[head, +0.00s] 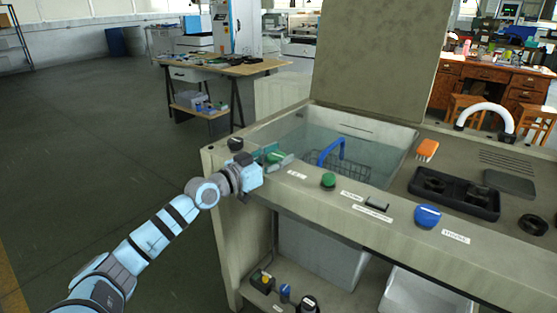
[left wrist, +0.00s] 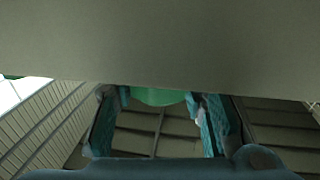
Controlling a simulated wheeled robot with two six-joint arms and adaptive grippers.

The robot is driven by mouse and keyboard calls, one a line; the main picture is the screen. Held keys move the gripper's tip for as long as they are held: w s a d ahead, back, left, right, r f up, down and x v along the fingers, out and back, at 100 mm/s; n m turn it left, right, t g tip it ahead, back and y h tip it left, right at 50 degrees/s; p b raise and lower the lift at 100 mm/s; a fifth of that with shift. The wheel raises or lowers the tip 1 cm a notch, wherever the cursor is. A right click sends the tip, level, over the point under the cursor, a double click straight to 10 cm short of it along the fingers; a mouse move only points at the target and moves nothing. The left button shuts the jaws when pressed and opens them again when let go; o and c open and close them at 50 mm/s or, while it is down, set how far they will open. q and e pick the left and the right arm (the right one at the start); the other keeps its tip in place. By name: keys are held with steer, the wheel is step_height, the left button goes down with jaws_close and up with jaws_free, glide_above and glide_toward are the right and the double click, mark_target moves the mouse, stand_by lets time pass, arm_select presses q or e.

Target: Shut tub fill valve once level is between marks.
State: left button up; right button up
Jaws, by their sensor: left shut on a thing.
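My left gripper (head: 276,158) reaches in from the left to the near left corner of the sunken tub (head: 375,131). It is shut on a green knob (left wrist: 160,96), seen between its two teal fingers in the left wrist view; the knob looks like the tub's fill valve. The tub has clear bluish walls and holds a wire basket with a blue handle (head: 331,150). The water level and any marks cannot be made out. My right gripper is not in view.
On the bench are a green button (head: 328,180), a blue knob (head: 428,215), an orange brush (head: 427,150), a black tray (head: 453,192) and a black knob (head: 235,144). An upright panel (head: 383,60) stands behind the tub. Open floor lies at the left.

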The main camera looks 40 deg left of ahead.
mark_target(277, 155)
arm_select(q)
steer(key=o, duration=1.1)
steer(key=shift+f, duration=0.15)
steer(key=shift+c, duration=0.2)
steer(key=shift+o, duration=0.6)
steer(key=shift+s, duration=0.1)
step_height(277, 155, up, 10)
steer(key=shift+r, duration=0.1)
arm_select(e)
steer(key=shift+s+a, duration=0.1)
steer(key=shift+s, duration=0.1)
